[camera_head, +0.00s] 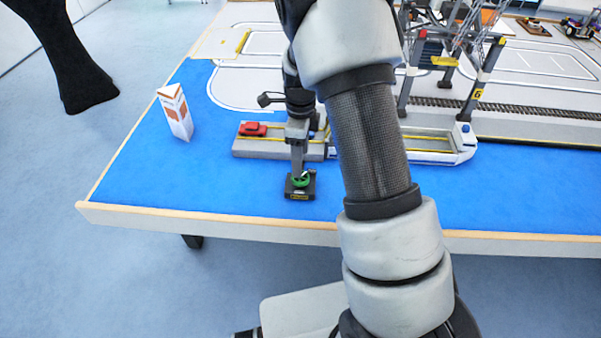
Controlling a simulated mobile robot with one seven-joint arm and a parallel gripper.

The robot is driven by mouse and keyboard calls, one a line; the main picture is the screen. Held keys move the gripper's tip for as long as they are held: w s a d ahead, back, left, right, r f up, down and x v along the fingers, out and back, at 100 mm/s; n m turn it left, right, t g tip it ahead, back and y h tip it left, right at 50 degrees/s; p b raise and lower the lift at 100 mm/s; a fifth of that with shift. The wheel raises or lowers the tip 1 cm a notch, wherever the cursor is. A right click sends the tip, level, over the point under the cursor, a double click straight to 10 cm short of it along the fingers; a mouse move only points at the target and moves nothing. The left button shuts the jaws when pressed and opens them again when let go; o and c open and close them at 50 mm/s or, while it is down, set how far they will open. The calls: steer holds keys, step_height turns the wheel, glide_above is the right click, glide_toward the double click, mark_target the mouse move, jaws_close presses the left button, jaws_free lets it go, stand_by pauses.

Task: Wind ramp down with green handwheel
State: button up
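The green handwheel (302,181) sits on a small dark base (300,193) with a yellow label, near the front of the blue table. My gripper (298,172) points straight down from above, its tip at the handwheel. Whether it touches the wheel, and whether its fingers are open or shut, is too small to tell. Behind the wheel is a long grey deck (272,148) with yellow lines and a small red car (252,129) at its left end. The ramp cannot be told apart clearly; my arm hides the middle of this stretch.
A white and orange carton (175,112) stands upright at the left. A white boat-like hull (447,157) lies right of my arm, with a gantry crane (478,85) and rail track (520,110) behind. The blue surface in front is clear up to the wooden table edge (150,217).

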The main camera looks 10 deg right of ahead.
mark_target(300, 180)
step_height(300, 180, down, 7)
steer(key=shift+r, duration=0.2)
steer(key=c, duration=1.1)
